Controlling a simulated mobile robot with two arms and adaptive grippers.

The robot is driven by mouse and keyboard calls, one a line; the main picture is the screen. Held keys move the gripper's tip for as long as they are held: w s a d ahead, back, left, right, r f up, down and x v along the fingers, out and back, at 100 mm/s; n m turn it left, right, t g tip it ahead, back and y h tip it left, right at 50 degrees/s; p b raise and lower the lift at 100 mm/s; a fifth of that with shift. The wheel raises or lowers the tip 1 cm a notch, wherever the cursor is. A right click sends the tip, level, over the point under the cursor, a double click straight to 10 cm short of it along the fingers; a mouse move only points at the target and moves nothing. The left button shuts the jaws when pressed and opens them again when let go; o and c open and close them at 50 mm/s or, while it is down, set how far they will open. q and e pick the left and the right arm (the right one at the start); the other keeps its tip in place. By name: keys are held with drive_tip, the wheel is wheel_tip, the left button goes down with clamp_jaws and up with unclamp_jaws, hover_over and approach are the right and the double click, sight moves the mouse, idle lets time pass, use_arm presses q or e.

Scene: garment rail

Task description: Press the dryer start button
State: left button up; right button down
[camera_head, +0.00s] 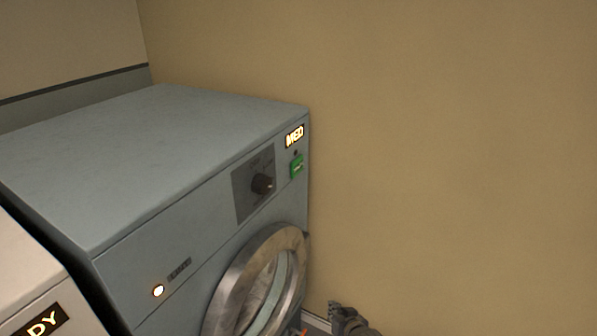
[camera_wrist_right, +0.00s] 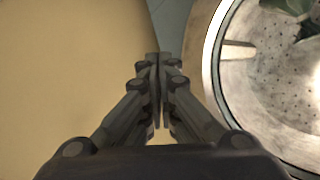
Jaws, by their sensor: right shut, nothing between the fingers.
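The dryer (camera_head: 150,150) is a blue-grey front-loading machine against the wall. Its front has a lit "MED" display (camera_head: 294,136), a green button or panel (camera_head: 297,166) below it, and a dark knob (camera_head: 262,184) on a dark plate. A round lit light or button (camera_head: 158,290) sits low on the front's left part. Which of these is the start button I cannot tell. My right gripper (camera_head: 338,308) is at the bottom edge, to the right of and below the controls, apart from them. In the right wrist view my right gripper (camera_wrist_right: 158,62) is shut and empty. My left gripper is out of view.
The round metal door ring (camera_head: 222,300) bulges from the dryer front; in the right wrist view a perforated drum (camera_wrist_right: 275,80) shows inside it. A pale machine (camera_head: 28,275) with a "DY" display stands at left. The beige wall (camera_head: 450,150) is bare.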

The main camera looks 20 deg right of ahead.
sight(297, 166)
drive_tip(key=w+d+r+m+t+b, duration=0.1)
drive_tip(key=w+d+r+t, duration=0.1)
drive_tip(key=w+r, duration=0.55)
drive_tip(key=w+d+r+m+t+b, duration=0.15)
drive_tip(key=w+r, duration=0.25)
drive_tip(key=r, duration=0.7)
drive_tip(key=w+d+r+m+t, duration=0.1)
drive_tip(key=r+t, duration=0.1)
drive_tip(key=r, duration=0.8)
drive_tip(key=w+d+r+m+t+h+b, duration=0.1)
drive_tip(key=d+r+t, duration=0.1)
drive_tip(key=r, duration=0.8)
drive_tip(key=shift+w+d+t, duration=0.3)
drive_tip(key=shift+w+t, duration=0.1)
drive_tip(key=shift+t, duration=0.05)
drive_tip(key=shift+r, duration=0.1)
drive_tip(key=w+a+b, duration=0.3)
drive_tip(key=w+a, duration=0.2)
drive_tip(key=w, duration=0.2)
drive_tip(key=shift+a, duration=0.25)
drive_tip(key=shift+w, duration=0.1)
drive_tip(key=shift+w+a, duration=0.25)
